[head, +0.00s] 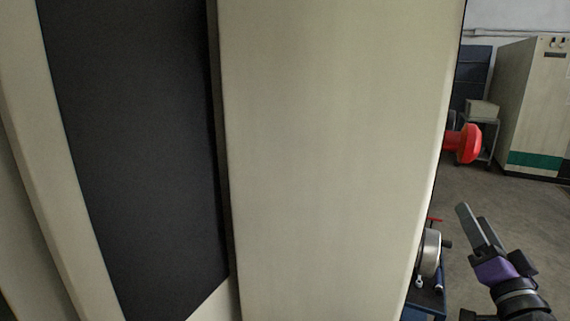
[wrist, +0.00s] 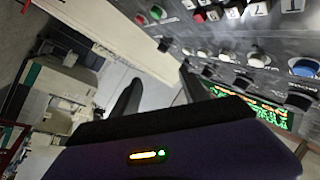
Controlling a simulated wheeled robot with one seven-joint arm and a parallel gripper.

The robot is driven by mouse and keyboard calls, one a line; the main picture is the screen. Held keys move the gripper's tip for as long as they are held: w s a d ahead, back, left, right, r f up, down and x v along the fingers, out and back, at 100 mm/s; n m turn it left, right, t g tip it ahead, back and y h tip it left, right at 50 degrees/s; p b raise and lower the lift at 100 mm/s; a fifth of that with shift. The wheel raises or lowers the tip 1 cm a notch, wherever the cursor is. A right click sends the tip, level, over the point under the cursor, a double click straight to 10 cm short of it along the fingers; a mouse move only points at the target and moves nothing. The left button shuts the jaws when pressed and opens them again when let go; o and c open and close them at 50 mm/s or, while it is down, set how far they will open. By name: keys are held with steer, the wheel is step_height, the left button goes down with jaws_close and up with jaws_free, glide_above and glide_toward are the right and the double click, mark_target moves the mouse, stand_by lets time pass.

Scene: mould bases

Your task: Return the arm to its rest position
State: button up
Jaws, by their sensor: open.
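My gripper (head: 480,229) shows at the lower right of the head view, its two dark fingers pointing up and to the left. It is open, with nothing between the fingers. In the wrist view the fingers (wrist: 158,92) stand apart with a gap between them. A control panel (wrist: 225,45) with several buttons and knobs lies beyond the right finger. I cannot tell whether the finger touches it.
A large beige machine cabinet (head: 330,150) fills most of the head view. A blue cart (head: 428,298) holds metal parts near my gripper. Another cabinet (head: 535,105) stands behind open floor (head: 520,205).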

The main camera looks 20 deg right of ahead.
steer(key=s+a+f+n+y, duration=0.1)
steer(key=s+a+f+n, duration=0.2)
steer(key=s+a+f, duration=0.35)
steer(key=s+a+f+n+y, duration=0.25)
steer(key=a+f, duration=0.55)
steer(key=a, duration=0.4)
steer(key=s+a+f+n+g+y, duration=0.2)
steer(key=s+a+f+n+y, duration=0.1)
steer(key=s+a, duration=0.4)
steer(key=s+a+f+n+g+y, duration=0.2)
steer(key=s+a+f+n+y, duration=0.2)
steer(key=s+a, duration=0.4)
steer(key=shift+s+a+f, duration=0.15)
steer(key=shift+s+f, duration=0.45)
steer(key=shift+f, duration=0.3)
steer(key=shift+n, duration=0.25)
